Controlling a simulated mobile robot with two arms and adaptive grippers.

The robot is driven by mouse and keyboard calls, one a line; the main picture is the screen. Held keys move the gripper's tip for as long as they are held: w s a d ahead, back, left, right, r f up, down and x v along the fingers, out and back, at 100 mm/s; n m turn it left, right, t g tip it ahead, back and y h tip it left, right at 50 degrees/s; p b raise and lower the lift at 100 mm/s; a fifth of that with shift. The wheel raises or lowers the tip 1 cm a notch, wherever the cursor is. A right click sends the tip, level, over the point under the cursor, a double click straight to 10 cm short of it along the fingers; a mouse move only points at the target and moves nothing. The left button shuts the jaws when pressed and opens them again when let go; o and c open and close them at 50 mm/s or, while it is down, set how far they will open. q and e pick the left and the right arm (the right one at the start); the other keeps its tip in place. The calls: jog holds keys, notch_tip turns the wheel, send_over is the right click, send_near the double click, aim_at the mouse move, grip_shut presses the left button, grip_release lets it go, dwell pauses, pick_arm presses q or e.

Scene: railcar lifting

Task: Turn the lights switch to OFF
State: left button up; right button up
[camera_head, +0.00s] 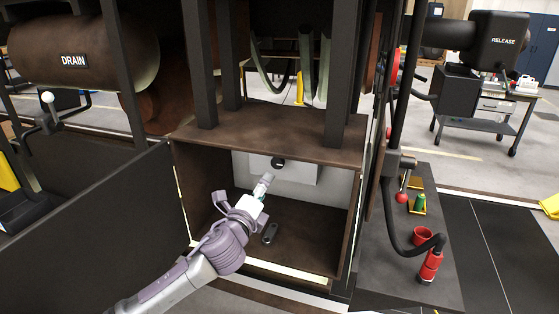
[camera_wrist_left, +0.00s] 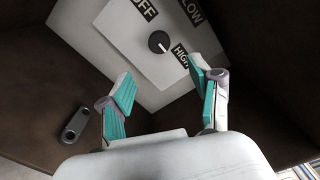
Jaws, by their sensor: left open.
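The lights switch is a round black knob (camera_wrist_left: 159,42) on a pale panel (camera_wrist_left: 115,32) with OFF, LOW and HIGH labels. Its small white mark points toward the lower right in the left wrist view, on the side of the HIGH label (camera_wrist_left: 181,56). In the head view the knob (camera_head: 278,163) sits on the back wall of an open brown box. My left gripper (camera_head: 265,184) reaches into the box, in front of the knob. In the left wrist view its teal-padded fingers (camera_wrist_left: 165,92) are apart and empty, not touching the knob. My right gripper is not in view.
The brown box (camera_head: 205,195) has side walls and a roof close around my left arm. A small dark grey piece (camera_head: 270,233) lies on its floor. A dark panel (camera_head: 90,200) stands to the left.

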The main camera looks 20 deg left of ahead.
aim_at(279, 166)
pick_arm(q)
jog(key=w+b, duration=0.1)
jog(key=w, duration=0.3)
jog(key=w+b, duration=0.1)
jog(key=w, duration=0.7)
jog(key=shift+w+d+f+b, duration=0.15)
jog(key=shift+w+d+b, duration=0.15)
jog(key=shift+d+b, duration=0.1)
jog(key=shift+w, duration=0.35)
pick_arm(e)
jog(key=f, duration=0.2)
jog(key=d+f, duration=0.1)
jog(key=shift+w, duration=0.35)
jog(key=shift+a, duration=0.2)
pick_arm(q)
jog(key=c, duration=1.2)
jog(key=shift+o, duration=0.2)
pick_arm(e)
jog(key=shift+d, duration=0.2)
